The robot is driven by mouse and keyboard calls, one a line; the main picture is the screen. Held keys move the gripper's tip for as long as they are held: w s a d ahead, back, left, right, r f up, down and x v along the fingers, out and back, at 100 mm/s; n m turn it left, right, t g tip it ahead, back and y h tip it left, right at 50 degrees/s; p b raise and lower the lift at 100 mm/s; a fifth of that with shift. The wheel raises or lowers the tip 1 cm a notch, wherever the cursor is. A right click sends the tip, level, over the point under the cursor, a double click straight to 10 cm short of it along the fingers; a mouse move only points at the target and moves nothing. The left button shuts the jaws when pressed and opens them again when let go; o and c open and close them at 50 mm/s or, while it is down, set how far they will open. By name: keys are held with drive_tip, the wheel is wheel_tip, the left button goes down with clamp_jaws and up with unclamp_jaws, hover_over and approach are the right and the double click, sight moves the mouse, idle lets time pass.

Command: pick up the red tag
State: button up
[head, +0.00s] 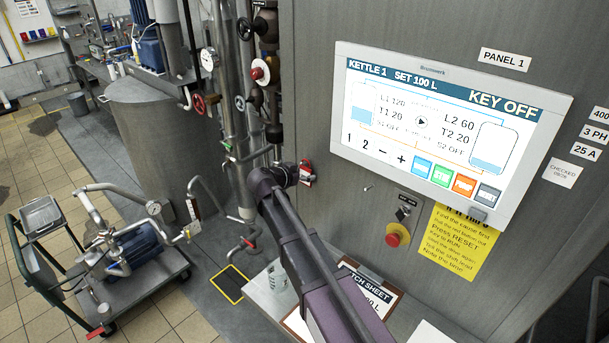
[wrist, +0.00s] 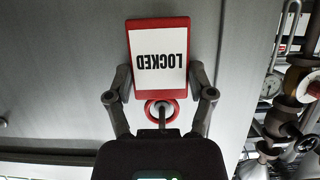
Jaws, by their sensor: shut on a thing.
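The red tag (wrist: 159,62) fills the upper middle of the wrist view. It has a red border and a white face reading "LOCKED", upside down in that view. My gripper (wrist: 160,85) is shut on the tag, with one finger at each side edge. A red ring (wrist: 162,111) shows at the tag's end nearest my palm. In the head view, my gripper (head: 301,173) is beside the grey panel front, and a small red part of the tag (head: 307,174) shows there. Most of the tag is hidden or too small to make out in that view.
The grey cabinet (head: 440,30) with a screen (head: 450,130) stands close on the right. Below the screen is a red stop button (head: 398,235). A shelf with a batch sheet (head: 370,290) lies under my arm. Pipes and valves (head: 262,75) stand left of the cabinet.

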drive_tip(key=shift+r, duration=0.1)
drive_tip(key=shift+r, duration=0.15)
drive_tip(key=shift+s+a, duration=0.15)
drive_tip(key=s+a, duration=1)
drive_tip(key=s, duration=0.4)
drive_tip(key=shift+a, duration=0.4)
drive_tip(key=shift+w, duration=0.1)
idle(0.4)
